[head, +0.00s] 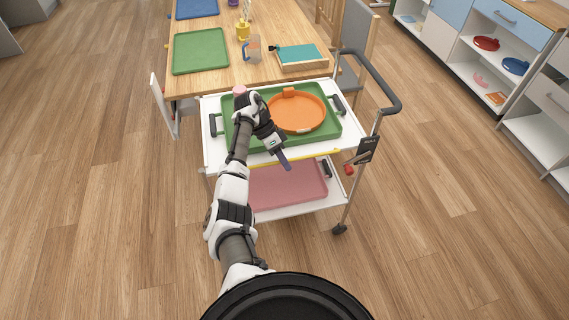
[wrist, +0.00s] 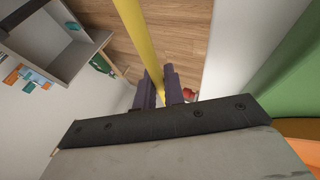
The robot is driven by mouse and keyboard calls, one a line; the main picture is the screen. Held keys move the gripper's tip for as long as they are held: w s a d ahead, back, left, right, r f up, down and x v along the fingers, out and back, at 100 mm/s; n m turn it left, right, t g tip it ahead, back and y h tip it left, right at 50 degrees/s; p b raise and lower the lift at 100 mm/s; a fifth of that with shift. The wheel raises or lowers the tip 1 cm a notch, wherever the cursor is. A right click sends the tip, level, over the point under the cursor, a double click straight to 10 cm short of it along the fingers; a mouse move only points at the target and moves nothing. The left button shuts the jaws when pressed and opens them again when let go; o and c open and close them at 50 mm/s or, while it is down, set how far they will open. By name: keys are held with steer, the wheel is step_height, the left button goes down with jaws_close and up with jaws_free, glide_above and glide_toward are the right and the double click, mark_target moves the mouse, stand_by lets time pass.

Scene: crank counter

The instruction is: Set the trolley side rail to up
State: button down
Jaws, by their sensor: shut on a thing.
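The trolley (head: 215,157) stands against the near end of the wooden table. Its yellow side rail (head: 318,156) runs along the near edge of the white top shelf, close to shelf level, and part of it is hidden behind my gripper (head: 285,161). In the wrist view, the rail (wrist: 146,38) passes between the two dark fingers of my gripper (wrist: 160,92), which are shut on it. I cannot tell from these views whether the rail is locked.
A green tray (head: 262,143) with an orange round dish (head: 297,113) sits on the top shelf, beside my arm. A pink tray (head: 290,186) is on the lower shelf. The dark push handle (head: 385,91) rises at the right. The floor in front is clear.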

steer(key=shift+w+r+g+h, duration=0.2)
steer(key=shift+w+g+h, duration=0.1)
steer(key=shift+g, duration=0.3)
stand_by(0.4)
steer(key=c, duration=1.5)
jaws_free()
steer(key=shift+d, duration=0.15)
steer(key=shift+w+r, duration=0.15)
